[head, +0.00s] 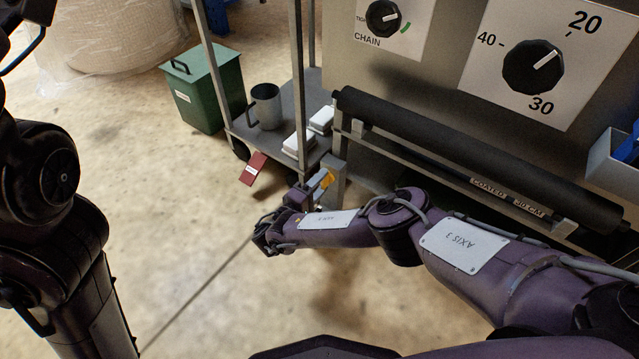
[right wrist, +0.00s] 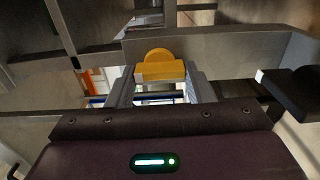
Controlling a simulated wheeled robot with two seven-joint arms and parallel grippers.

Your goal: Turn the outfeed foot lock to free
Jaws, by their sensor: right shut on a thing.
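The outfeed foot lock shows as a small yellow handle (head: 327,179) low on the grey metal leg of the machine, beside the roller's left end. In the right wrist view the yellow handle (right wrist: 160,70) has a rounded top and sits in front of a grey metal bar. My right gripper (head: 318,187) reaches down to it and is shut on the handle. Its fingers (right wrist: 160,88) stand on either side of the handle. Any marks for the lock's positions cannot be read. My left arm is at the left edge, but its gripper is out of view.
A black roller (head: 480,150) runs along the machine front above my right arm. Chain knob (head: 383,18) and numbered dial (head: 533,67) are above it. A trolley (head: 285,150) holds a mug (head: 265,106) and white boxes. A green bin (head: 204,90) stands behind open floor.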

